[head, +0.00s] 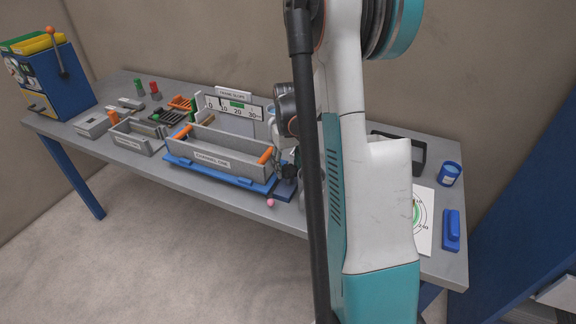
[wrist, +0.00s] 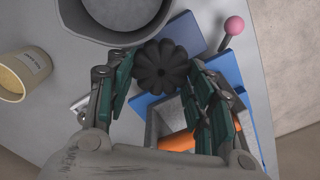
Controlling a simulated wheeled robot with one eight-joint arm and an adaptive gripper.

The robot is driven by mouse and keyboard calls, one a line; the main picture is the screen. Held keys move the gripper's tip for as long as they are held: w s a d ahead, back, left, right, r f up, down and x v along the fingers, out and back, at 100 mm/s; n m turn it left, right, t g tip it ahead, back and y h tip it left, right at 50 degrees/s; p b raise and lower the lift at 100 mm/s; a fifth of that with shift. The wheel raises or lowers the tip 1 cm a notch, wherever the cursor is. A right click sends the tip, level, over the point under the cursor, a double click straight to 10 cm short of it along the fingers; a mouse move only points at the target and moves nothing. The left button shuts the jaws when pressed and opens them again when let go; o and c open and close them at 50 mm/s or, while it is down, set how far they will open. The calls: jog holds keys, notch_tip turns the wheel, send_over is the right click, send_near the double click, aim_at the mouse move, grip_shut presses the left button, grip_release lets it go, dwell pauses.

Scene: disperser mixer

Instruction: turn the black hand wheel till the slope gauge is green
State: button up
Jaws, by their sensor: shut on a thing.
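The black hand wheel (wrist: 160,66) is a lobed knob in the upper middle of the wrist view. My gripper (wrist: 163,62) has its green-padded fingers on either side of it, shut on the wheel. A dark pointer seems to be left of the green band, but is too small to read exactly.
The channel sits on a blue base (head: 205,173) with orange handles. A pink ball knob (wrist: 234,25) sticks out near the wheel. A grey round vessel (wrist: 122,35) and a cream cup (wrist: 24,73) are close by. A blue machine (head: 50,80) stands far left.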

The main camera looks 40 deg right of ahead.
aim_at(288, 168)
jog(key=o, duration=1.1)
jog(key=shift+c, duration=0.2)
notch_tip(288, 168, up, 12)
